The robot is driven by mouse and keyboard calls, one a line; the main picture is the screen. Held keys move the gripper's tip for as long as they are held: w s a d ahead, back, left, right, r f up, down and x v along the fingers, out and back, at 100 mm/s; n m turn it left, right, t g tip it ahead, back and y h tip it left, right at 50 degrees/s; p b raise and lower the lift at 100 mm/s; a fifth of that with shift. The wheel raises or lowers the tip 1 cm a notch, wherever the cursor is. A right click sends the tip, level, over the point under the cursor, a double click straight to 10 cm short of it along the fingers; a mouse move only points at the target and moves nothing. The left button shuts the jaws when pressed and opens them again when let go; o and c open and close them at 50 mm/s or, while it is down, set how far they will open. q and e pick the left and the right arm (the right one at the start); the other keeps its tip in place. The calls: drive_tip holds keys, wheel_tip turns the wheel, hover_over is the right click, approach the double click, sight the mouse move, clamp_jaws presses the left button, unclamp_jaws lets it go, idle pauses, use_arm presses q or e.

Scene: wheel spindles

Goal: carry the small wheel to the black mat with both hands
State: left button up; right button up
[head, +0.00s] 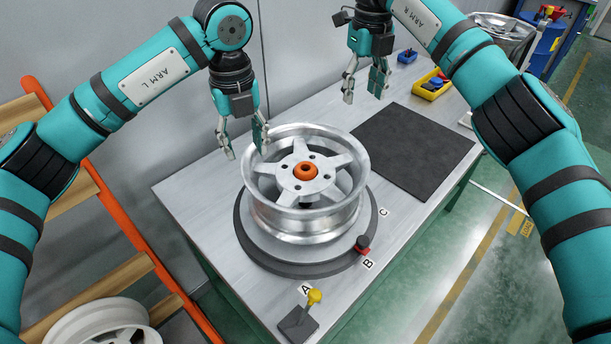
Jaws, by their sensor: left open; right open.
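A silver five-spoke wheel (306,222) with an orange hub cap sits flat on a round dark turntable (244,237) on the grey table. The black mat (413,150) lies bare on the table to the right of and behind the wheel. My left gripper (246,148) is open and empty, pointing down by the wheel's far left rim; I cannot tell whether it touches the rim. My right gripper (364,92) is open and empty, above the table behind the wheel, near the mat's far left corner.
A yellow bin (431,87) and a small blue bin (407,57) stand at the table's back. Another wheel (103,325) is at lower left by an orange-sided rack (160,262).

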sight(355, 142)
use_arm(q)
wheel_tip(355, 142, down, 15)
use_arm(e)
wheel_tip(355, 142, down, 15)
use_arm(q)
drive_tip(key=shift+c, duration=0.3)
use_arm(e)
drive_tip(key=shift+c, duration=0.3)
use_arm(q)
drive_tip(key=shift+s, duration=0.1)
clamp_jaws()
use_arm(e)
drive_tip(key=c, duration=0.9)
clamp_jaws()
use_arm(q)
drive_tip(key=shift+r, duration=0.15)
use_arm(e)
drive_tip(key=shift+r, duration=0.15)
